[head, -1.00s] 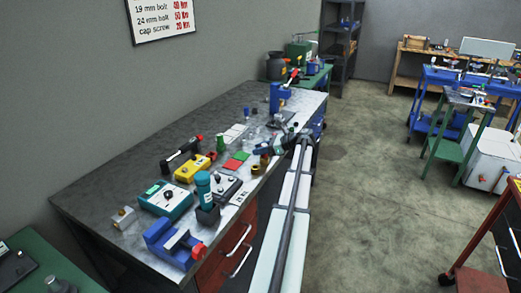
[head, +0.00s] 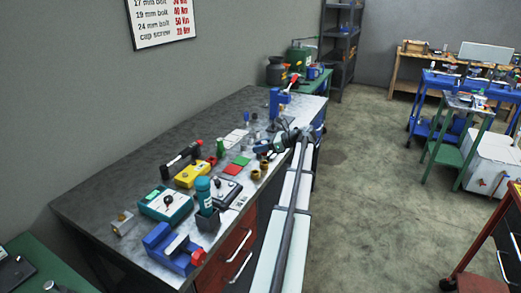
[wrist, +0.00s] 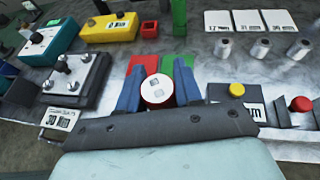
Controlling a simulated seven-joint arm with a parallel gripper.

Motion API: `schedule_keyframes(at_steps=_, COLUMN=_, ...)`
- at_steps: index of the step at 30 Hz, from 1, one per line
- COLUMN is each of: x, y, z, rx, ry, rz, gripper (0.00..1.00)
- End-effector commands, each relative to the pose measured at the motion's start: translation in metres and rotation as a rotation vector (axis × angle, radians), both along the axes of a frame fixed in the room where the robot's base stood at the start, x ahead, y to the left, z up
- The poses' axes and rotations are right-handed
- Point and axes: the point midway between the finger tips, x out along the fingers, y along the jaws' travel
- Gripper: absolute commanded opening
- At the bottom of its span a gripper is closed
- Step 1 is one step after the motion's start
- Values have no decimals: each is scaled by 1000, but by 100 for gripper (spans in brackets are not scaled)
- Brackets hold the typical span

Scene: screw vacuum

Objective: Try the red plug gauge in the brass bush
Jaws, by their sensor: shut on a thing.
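My gripper (wrist: 157,97) is shut on the red plug gauge (wrist: 146,102), seen end-on between the two blue fingers in the wrist view. Its round end is pale with small square marks and a red rim. In the head view my gripper (head: 266,150) is over the bench's front edge side, and the gauge is too small to make out there. Two brass-coloured rings stand close together near the front edge, the nearer one (head: 255,175) and the farther one (head: 264,165); I cannot tell which is the brass bush. Neither shows clearly in the wrist view.
A red mat (head: 231,170) and a green mat (head: 241,160) lie beside the rings. A grey box with a yellow button (wrist: 237,90) is right of my gripper. A lever-topped grey device (wrist: 75,80) is left. A blue vise (head: 172,246) sits at the near end.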

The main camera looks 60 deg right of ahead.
Motion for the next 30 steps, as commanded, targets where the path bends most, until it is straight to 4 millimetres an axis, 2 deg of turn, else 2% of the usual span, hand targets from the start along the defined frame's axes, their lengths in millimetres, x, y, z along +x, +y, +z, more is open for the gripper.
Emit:
schedule_keyframes(at_steps=16, x=0, y=0, z=22, rx=0, ry=0, rz=-1, gripper=2)
schedule_keyframes(at_steps=30, x=0, y=0, z=24, rx=0, ry=0, rz=0, gripper=2)
